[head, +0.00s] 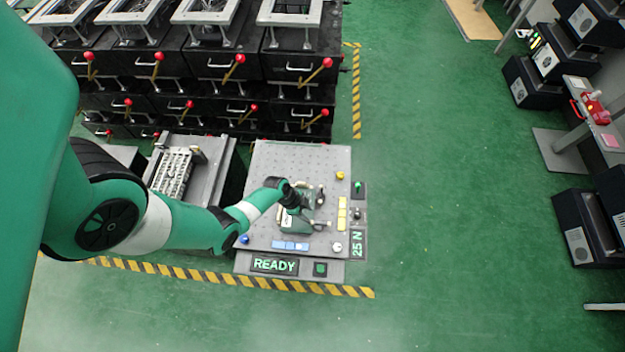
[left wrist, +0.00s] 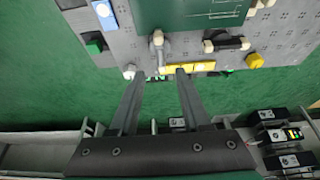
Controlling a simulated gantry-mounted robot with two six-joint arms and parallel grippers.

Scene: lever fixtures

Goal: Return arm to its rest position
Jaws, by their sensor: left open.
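My left arm (head: 160,220) reaches in from the left over a grey perforated fixture plate (head: 265,165). My left gripper (head: 303,212) is low over the middle of the plate and partly hides what is under it. A grey lever-like handle (left wrist: 158,45) and a dark piece with pale ends (left wrist: 226,43) stand on the plate beyond the fingertips. I cannot tell whether the gripper touches either. My right gripper is not in view.
A READY sign (head: 274,265) is at the plate's front and a 25 N label (head: 358,244) at its right. Black machines with red-knobbed levers (head: 235,65) stand behind. Another fixture (head: 215,160) is at left. Green floor (head: 450,220) to the right is open.

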